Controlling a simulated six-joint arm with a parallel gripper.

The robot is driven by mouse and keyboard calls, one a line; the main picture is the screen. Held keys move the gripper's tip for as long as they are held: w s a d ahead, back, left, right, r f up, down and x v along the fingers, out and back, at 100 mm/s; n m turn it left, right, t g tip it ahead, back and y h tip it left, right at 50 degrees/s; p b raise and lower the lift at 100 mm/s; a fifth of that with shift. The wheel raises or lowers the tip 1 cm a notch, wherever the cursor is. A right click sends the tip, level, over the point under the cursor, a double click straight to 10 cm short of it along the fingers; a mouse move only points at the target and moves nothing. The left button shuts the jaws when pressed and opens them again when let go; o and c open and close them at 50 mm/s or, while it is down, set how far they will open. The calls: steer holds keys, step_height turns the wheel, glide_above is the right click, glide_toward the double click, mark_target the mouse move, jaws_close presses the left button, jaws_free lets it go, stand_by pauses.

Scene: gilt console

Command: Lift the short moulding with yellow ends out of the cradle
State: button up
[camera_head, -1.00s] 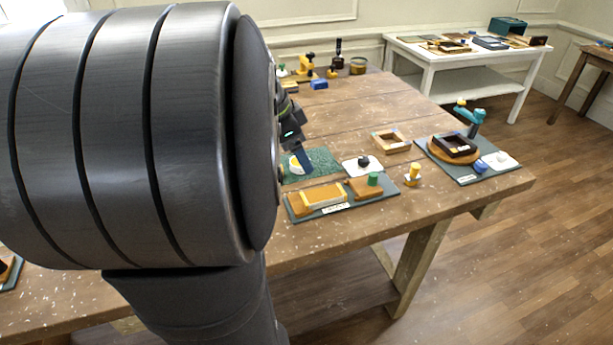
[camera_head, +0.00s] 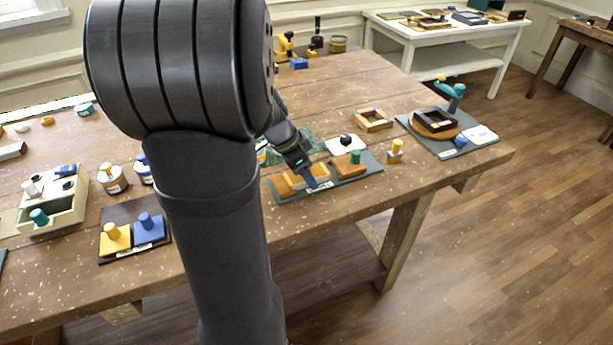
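On a dark green base board (camera_head: 279,197) near the bench's front edge stands the cradle (camera_head: 282,187), an orange-brown wooden piece. A short yellowish moulding (camera_head: 296,181) appears to lie in it; its ends are too small to make out clearly.
Right of the cradle on the same board is a wooden block with a green knob (camera_head: 355,157). A yellow-topped peg (camera_head: 396,147) stands farther right. Behind are a white pad with a black knob (camera_head: 346,141) and a small wooden frame (camera_head: 373,121). My arm hides the bench's middle.

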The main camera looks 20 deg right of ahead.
steer(key=shift+d+f, duration=0.1)
steer(key=shift+f, duration=0.15)
steer(key=c, duration=1.1)
steer(key=shift+r, duration=0.1)
